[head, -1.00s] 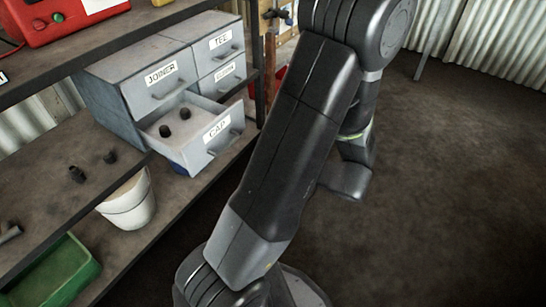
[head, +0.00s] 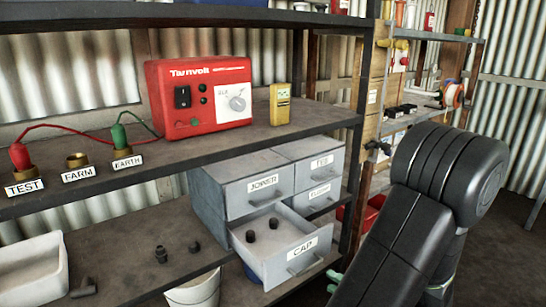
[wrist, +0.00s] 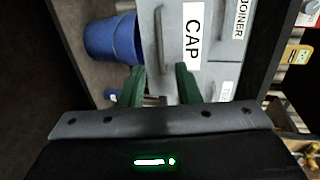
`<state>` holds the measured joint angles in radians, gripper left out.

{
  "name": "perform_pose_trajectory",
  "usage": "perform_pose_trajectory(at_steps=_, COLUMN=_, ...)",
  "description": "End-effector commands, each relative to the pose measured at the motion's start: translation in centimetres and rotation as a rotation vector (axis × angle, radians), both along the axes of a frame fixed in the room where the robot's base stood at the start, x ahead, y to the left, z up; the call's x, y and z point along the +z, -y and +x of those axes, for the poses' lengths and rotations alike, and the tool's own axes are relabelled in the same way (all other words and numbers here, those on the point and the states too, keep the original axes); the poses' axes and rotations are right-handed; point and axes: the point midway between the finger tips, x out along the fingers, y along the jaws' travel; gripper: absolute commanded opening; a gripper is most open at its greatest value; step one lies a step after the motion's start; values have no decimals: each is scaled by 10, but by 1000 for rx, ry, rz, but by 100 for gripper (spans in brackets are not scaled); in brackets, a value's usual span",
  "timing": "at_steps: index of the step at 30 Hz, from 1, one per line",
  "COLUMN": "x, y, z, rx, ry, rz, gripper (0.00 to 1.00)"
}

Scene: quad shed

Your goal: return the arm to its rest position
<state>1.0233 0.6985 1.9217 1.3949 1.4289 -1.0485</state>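My arm (head: 415,225) rises at the right of the head view, in front of the shelf's right end, with its elbow high and bent. My gripper (wrist: 159,70) shows in the wrist view with its two green fingers apart. I see nothing clearly held between them, though small grey shapes show low in the gap. Beyond the fingers is the pale front of the CAP drawer (wrist: 168,50). In the head view, green fingertips (head: 335,279) show just right of and below that drawer, partly hidden by the arm.
The CAP drawer (head: 283,263) stands pulled out, with two dark caps inside. The JOINER drawer (head: 262,190) above is shut. Dark fittings lie on the lower shelf (head: 125,237). A red Tarnvolt unit (head: 205,95) is on the upper shelf. A blue bucket (wrist: 112,38) is near the gripper.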

Motion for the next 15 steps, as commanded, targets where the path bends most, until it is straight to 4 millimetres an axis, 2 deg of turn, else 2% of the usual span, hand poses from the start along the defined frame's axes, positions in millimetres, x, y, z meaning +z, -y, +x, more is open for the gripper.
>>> perform_pose_trajectory(at_steps=9, x=-12, y=-29, z=39, rx=4, ry=-1, rz=1, gripper=30)
perform_pose_trajectory(at_steps=15, x=-15, y=-41, z=56, rx=1, ry=0, rz=0, gripper=30)
